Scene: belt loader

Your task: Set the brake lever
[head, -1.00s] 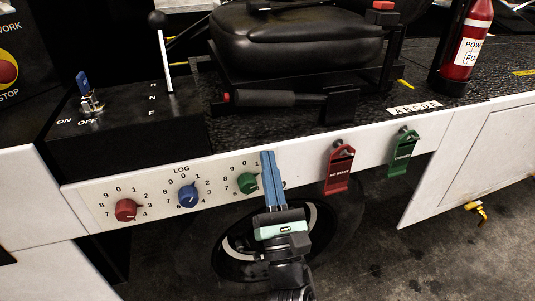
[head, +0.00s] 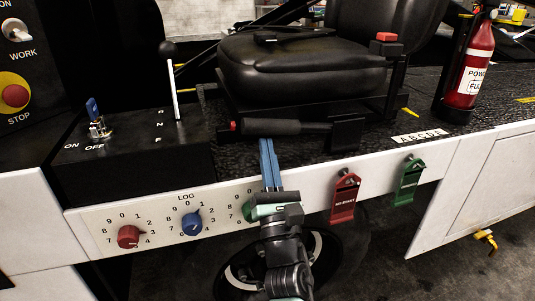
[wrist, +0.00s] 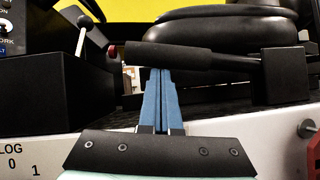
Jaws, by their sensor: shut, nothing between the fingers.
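The brake lever (head: 283,127) is a black grip with a red button at its left end. It lies nearly level beside the seat's base, joined to a black bracket at its right. It also shows in the wrist view (wrist: 190,59), across the picture above the fingers. My gripper (head: 266,142) has long blue fingers, closed together and empty. Its fingertips are just below the lever's grip in the head view. In the wrist view the fingertips (wrist: 161,72) reach the grip's lower edge; I cannot tell whether they touch it.
A black seat (head: 300,65) stands behind the lever. A black box with a gear stick (head: 173,88) and a key is at left. The white front panel carries dials, such as a red one (head: 128,237). Red (head: 345,198) and green (head: 410,182) tags hang at right.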

